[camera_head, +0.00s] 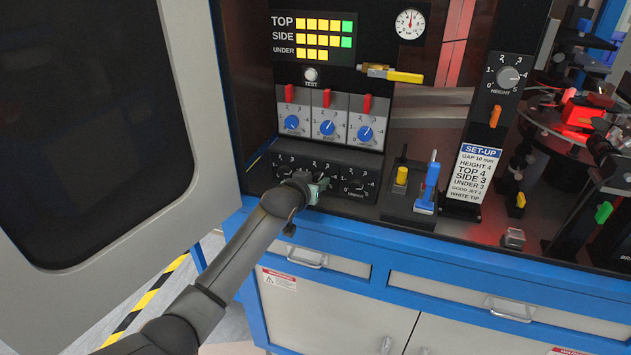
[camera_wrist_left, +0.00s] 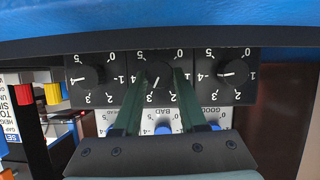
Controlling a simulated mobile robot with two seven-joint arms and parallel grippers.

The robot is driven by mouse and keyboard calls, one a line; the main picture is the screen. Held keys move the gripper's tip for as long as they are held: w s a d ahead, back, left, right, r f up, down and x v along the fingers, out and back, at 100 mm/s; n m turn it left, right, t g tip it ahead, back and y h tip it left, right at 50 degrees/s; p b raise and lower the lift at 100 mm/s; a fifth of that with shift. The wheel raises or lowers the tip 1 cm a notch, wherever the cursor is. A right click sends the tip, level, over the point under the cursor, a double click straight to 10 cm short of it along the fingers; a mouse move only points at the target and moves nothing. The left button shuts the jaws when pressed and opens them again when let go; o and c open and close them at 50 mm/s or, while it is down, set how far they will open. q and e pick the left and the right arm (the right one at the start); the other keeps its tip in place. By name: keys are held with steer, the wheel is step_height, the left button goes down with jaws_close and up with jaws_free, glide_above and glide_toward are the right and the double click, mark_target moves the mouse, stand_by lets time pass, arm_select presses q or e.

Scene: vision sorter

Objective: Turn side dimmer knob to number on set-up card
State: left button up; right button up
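The side dimmer knob (camera_wrist_left: 158,74) is the black middle knob of three on a dark panel. In the head view my left gripper (camera_head: 319,186) hides most of that knob. The set-up card (camera_head: 474,172) on the black post reads TOP 4, SIDE 3, UNDER 3. My right gripper is not in view.
The under knob (camera_head: 357,185) and top knob (camera_head: 285,171) sit close on either side. Blue-knob dials (camera_head: 328,127) with red switches are above. A yellow button (camera_head: 402,175) and blue lever (camera_head: 430,180) stand to the right. An open cabinet door (camera_head: 110,110) is at left.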

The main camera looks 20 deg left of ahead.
arm_select(q)
steer(key=o, duration=0.5)
steer(key=shift+c, duration=0.2)
steer(key=shift+s, duration=0.1)
steer(key=v, duration=1.2)
steer(key=shift+s, duration=0.2)
steer(key=s+d+f+m+g+h, duration=0.1)
steer(key=s+d+f+g, duration=0.1)
steer(key=s+f, duration=0.85)
steer(key=s+d+f+m+g, duration=0.1)
steer(key=s+d+f, duration=0.1)
steer(key=s+f, duration=0.85)
steer(key=s+f+g, duration=0.1)
steer(key=s+f, duration=0.7)
steer(key=s, duration=0.1)
steer(key=shift+s+d+h, duration=0.3)
steer(key=shift+d, duration=0.05)
